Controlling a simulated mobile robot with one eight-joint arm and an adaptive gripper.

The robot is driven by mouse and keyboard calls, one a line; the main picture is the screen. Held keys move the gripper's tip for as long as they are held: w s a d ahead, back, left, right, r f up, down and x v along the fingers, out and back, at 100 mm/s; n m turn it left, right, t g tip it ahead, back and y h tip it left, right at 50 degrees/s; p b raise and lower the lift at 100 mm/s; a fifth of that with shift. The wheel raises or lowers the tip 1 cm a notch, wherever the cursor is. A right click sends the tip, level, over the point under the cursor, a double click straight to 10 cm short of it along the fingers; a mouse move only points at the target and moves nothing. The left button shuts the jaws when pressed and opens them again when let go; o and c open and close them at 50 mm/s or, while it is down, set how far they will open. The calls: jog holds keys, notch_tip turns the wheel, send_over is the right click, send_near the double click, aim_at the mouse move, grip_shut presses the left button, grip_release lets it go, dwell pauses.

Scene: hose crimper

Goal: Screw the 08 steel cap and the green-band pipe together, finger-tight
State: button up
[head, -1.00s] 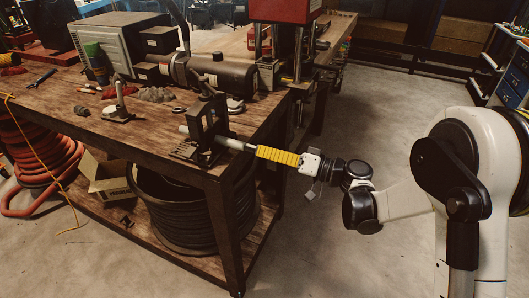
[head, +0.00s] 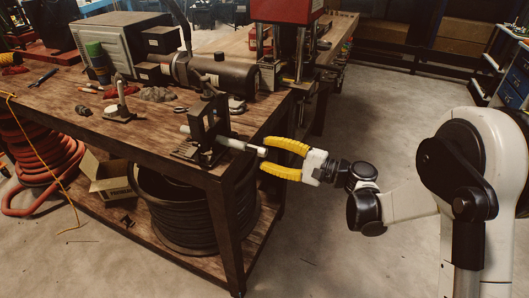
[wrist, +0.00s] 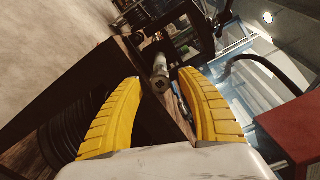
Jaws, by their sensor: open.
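A pale metal pipe (head: 232,143) lies level through a black clamp stand (head: 208,125) at the bench's front corner; its end points toward my gripper. A short steel end piece, apparently the cap (head: 261,152), shows at the pipe's tip. I cannot read a marking on it or see a green band. My gripper (head: 267,155) has yellow fingers spread wide, above and below that tip, with nothing held. In the wrist view the pipe's end (wrist: 160,82) shows centred between the open fingertips (wrist: 161,75).
The wooden bench (head: 60,105) carries a small upright pipe on a stand (head: 121,100), a dark cylindrical machine (head: 225,75) and loose tools. A red press (head: 285,10) stands behind. A coiled black hose (head: 175,215) sits on the lower shelf.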

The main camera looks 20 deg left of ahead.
jog(key=d, duration=1.1)
jog(key=s+d+n+t+h, duration=0.2)
jog(key=s+d+h, duration=0.7)
jog(key=d, duration=0.5)
jog(key=s+d+r+n+t+h, duration=0.1)
jog(key=s+d+n+t+h, duration=0.2)
jog(key=s+d+h, duration=0.6)
jog(key=s+d, duration=0.2)
jog(key=d, duration=0.2)
jog(key=shift+s+d+r+t, duration=0.2)
jog(key=shift+d+r+t, duration=0.1)
jog(key=shift+d+t, duration=0.1)
